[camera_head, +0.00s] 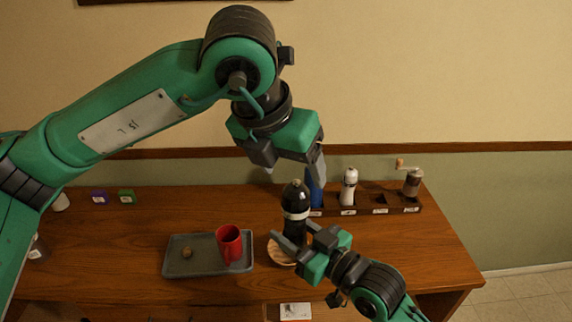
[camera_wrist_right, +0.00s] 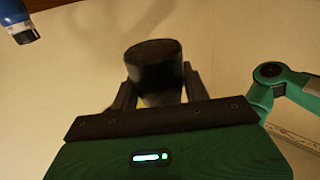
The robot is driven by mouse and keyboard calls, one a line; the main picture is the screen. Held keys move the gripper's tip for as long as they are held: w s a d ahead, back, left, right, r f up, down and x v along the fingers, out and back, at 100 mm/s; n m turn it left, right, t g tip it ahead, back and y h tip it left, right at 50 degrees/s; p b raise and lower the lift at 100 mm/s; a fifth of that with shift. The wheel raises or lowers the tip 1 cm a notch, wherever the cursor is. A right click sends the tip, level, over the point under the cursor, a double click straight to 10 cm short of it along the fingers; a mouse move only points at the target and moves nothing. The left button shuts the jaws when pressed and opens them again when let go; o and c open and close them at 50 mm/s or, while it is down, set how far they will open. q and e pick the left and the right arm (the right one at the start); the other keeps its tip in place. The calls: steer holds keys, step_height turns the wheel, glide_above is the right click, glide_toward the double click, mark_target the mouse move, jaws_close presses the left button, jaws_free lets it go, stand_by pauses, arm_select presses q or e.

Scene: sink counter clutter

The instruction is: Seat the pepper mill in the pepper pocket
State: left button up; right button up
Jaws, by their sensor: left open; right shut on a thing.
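The black pepper mill (camera_head: 296,202), with a pale band and small top knob, is upright near the middle of the counter. My right gripper (camera_head: 293,236) is shut around its lower body; the mill also shows as a dark cylinder between the fingers in the right wrist view (camera_wrist_right: 154,66). The fingers hide its base, so I cannot tell whether it touches the round wooden board (camera_head: 276,258) below. The rack (camera_head: 366,210) stands at the back right with one empty-looking pocket (camera_head: 380,199); its labels are too small to read. My left gripper (camera_head: 293,171) is open and empty above the mill.
The rack also holds a blue item (camera_head: 316,188), a white mill (camera_head: 348,187) and a hand-crank grinder (camera_head: 412,183). A grey tray (camera_head: 205,268) with a red cup (camera_head: 229,243) lies left of the mill. Small purple (camera_head: 98,197) and green (camera_head: 127,197) boxes stand at the back left.

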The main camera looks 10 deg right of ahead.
mark_target(298, 203)
arm_select(q)
steer(key=shift+t+y, duration=0.3)
steer(key=shift+t, duration=0.1)
steer(key=x, duration=1.2)
steer(key=shift+s+a+f, duration=0.1)
steer(key=shift+a, duration=0.25)
steer(key=shift+c, duration=0.2)
steer(key=c, duration=1.1)
steer(key=shift+c, duration=0.9)
arm_select(e)
steer(key=o, duration=1.2)
